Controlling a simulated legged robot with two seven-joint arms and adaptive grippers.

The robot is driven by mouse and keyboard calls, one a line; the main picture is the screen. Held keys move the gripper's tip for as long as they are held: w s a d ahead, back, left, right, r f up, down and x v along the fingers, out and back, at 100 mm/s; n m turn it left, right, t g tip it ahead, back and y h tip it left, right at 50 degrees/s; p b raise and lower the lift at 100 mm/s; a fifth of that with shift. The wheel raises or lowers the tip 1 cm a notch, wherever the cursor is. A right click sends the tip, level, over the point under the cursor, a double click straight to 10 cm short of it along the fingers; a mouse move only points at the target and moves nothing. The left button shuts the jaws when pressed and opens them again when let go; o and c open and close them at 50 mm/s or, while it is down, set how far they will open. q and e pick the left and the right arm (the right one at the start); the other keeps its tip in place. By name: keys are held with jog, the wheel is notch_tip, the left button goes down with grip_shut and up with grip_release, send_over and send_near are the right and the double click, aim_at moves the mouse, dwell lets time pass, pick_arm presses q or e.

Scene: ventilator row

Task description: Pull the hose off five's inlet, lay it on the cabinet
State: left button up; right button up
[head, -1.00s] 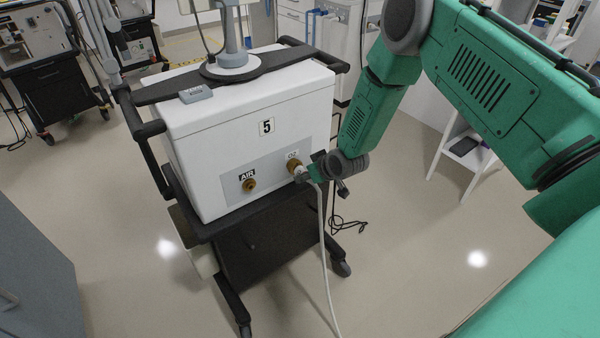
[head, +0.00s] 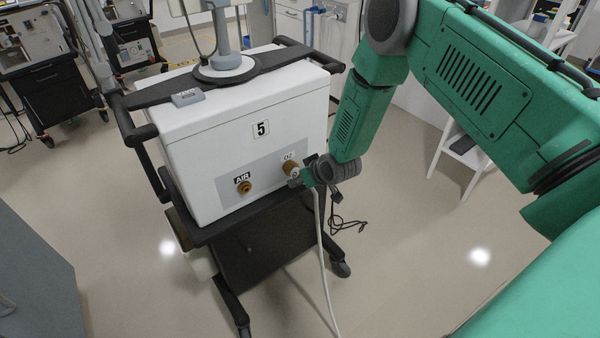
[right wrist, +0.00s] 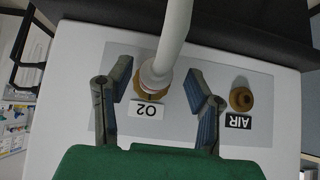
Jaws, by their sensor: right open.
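The white ventilator marked 5 (head: 261,127) stands on a dark wheeled cart. Its brass O2 inlet (head: 289,167) is right of the brass AIR inlet (head: 244,188). The white hose (head: 321,262) hangs from the O2 inlet toward the floor. In the right wrist view the hose (right wrist: 174,38) ends at the brass O2 fitting (right wrist: 149,88) and appears seated there. My right gripper (head: 295,181) is at the O2 inlet. In the right wrist view its open fingers (right wrist: 158,83) are on either side of the hose end, with gaps visible. My left gripper is out of view.
A grey cabinet (head: 35,265) stands at the lower left. A black cable (head: 345,222) hangs by the cart's right side. Other ventilator carts (head: 45,85) stand at the back left. A white shelf unit (head: 462,150) is at right. The floor between is clear.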

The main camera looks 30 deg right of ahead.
jog(key=shift+a+r, duration=0.25)
jog(key=shift+a, duration=0.4)
jog(key=c, duration=1)
jog(key=shift+a, duration=0.2)
grip_shut()
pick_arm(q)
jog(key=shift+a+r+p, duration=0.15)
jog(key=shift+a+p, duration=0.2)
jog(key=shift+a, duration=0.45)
pick_arm(e)
jog(key=shift+s+d+r, duration=0.1)
jog(key=shift+s+d, duration=0.1)
jog(key=shift+s, duration=0.4)
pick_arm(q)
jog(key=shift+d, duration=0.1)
pick_arm(e)
jog(key=shift+d, duration=0.1)
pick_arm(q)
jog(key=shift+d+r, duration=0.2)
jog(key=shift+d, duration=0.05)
pick_arm(e)
jog(key=shift+s+d, duration=0.25)
pick_arm(q)
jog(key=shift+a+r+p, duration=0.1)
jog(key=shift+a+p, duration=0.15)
jog(key=shift+p, duration=0.05)
pick_arm(e)
jog(key=shift+s+a, duration=0.25)
jog(key=shift+s, duration=0.05)
